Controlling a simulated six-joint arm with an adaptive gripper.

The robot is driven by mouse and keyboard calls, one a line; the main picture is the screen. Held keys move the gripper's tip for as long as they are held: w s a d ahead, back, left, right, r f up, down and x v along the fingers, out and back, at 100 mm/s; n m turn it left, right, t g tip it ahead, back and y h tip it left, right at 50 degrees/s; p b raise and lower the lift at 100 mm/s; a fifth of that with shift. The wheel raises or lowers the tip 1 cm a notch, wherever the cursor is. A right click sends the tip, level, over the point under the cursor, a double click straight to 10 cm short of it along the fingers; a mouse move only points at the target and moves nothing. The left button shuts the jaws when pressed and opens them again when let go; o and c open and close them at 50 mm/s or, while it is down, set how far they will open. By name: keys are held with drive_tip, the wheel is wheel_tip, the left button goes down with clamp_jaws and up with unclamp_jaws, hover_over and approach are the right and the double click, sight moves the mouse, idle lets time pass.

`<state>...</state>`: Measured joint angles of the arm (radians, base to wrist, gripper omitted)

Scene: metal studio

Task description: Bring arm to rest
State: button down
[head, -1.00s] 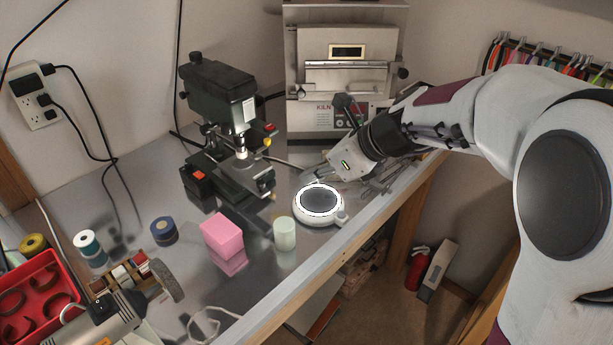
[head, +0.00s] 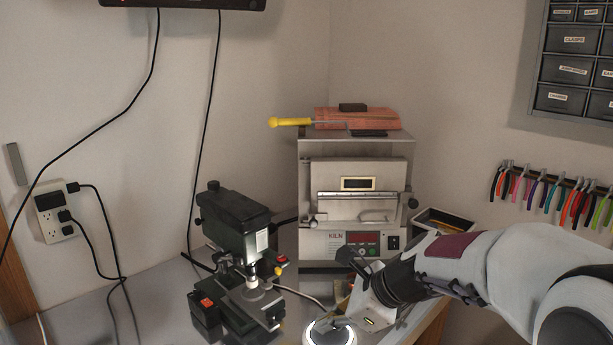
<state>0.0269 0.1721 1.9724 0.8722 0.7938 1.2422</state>
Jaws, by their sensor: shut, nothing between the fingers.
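My arm reaches in from the right edge, over the right side of the bench. My gripper (head: 342,316) is at the bottom middle, in front of the kiln (head: 350,222). It is shut and holds nothing. The fingertips are small and partly hard to make out. They point down and left, just beside a round white ring-shaped device (head: 321,338), which is cut off by the bottom edge. I cannot tell whether they touch it.
A torch-like yellow-handled tool (head: 290,122) lies on top of the kiln. A wall outlet (head: 52,215) is at left.

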drive_tip(key=s+d+r+n+h, duration=0.1)
drive_tip(key=s+d+n+h, duration=0.1)
drive_tip(key=s+d+n, duration=0.2)
drive_tip(key=s+d+r+n+h, duration=0.1)
drive_tip(key=s+d+n, duration=0.3)
drive_tip(key=s+n, duration=0.6)
drive_tip(key=s+d+r+n+t+h, duration=0.1)
drive_tip(key=s+d+n+h, duration=0.2)
drive_tip(key=s, duration=1.1)
drive_tip(key=shift+d+n+h, duration=0.3)
drive_tip(key=shift+d+n, duration=0.8)
drive_tip(key=shift+n, duration=0.9)
